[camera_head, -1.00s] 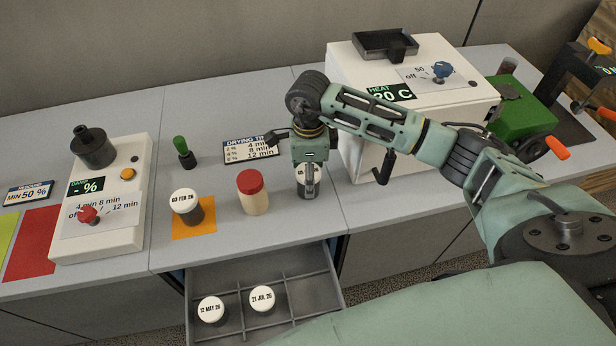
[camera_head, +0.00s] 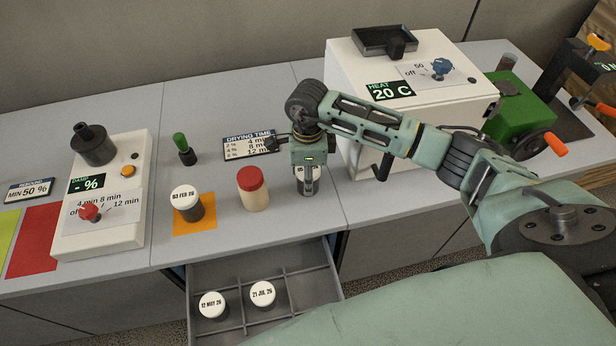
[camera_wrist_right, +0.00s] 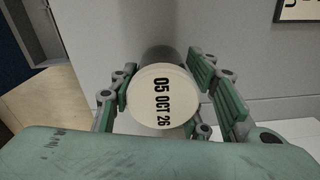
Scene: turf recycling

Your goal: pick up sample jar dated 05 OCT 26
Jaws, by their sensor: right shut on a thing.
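The sample jar dated 05 OCT 26 shows its white lid (camera_wrist_right: 158,97) in the right wrist view, between the fingers of my right gripper (camera_wrist_right: 160,108). The fingers are shut on the jar from both sides. In the head view my right gripper (camera_head: 309,180) points down over the counter, right of the red-lidded jar, and hides most of the jar it holds. I cannot tell whether the jar touches the counter. My left gripper is not in view.
A jar dated 03 FEB 26 (camera_head: 187,203) stands on an orange square (camera_head: 206,226). A red-lidded jar (camera_head: 252,189) stands close left of my gripper. An open drawer (camera_head: 300,255) below holds jars 12 MAY 26 (camera_head: 213,305) and 21 JUL 26 (camera_head: 262,294). A white heater (camera_head: 410,130) stands right.

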